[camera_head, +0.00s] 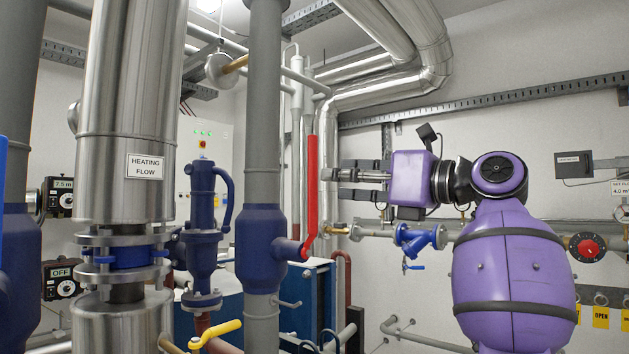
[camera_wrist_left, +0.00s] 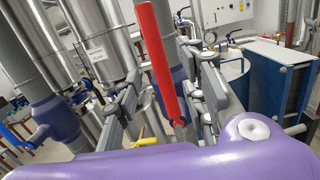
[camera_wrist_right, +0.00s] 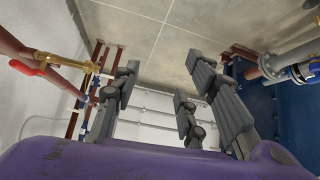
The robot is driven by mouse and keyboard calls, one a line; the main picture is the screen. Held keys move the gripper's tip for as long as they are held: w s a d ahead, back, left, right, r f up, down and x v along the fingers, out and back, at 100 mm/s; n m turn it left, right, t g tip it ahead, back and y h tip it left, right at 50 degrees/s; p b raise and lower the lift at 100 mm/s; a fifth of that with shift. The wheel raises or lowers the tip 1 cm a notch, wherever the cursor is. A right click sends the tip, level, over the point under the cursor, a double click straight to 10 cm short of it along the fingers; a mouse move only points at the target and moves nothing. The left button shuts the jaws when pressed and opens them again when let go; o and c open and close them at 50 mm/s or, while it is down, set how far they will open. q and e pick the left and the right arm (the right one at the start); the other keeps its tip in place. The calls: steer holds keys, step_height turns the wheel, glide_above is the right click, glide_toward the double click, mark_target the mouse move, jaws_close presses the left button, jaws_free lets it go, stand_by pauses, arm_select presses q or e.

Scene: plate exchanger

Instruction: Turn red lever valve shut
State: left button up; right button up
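The red lever (camera_head: 312,185) stands upright beside the vertical grey pipe (camera_head: 263,120), its lower end bent in to the blue valve body (camera_head: 264,245). My left gripper (camera_head: 345,177) is just right of the lever in the head view, fingers pointing at it, with a small gap visible.
A yellow handle (camera_head: 216,335) is below. A blue heat exchanger (camera_head: 312,300) and a blue strainer (camera_head: 420,238) are near my arm. A red-handled brass valve (camera_wrist_right: 40,65) shows in the right wrist view.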

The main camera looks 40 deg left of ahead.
mark_target(316, 173)
arm_select(q)
steer(key=shift+h, duration=0.5)
steer(key=a, duration=0.2)
steer(key=a+p, duration=0.1)
steer(key=a, duration=0.1)
steer(key=a+r, duration=0.1)
steer(key=a, duration=0.2)
steer(key=shift+a, duration=0.1)
steer(key=shift+c, duration=0.5)
jaws_close()
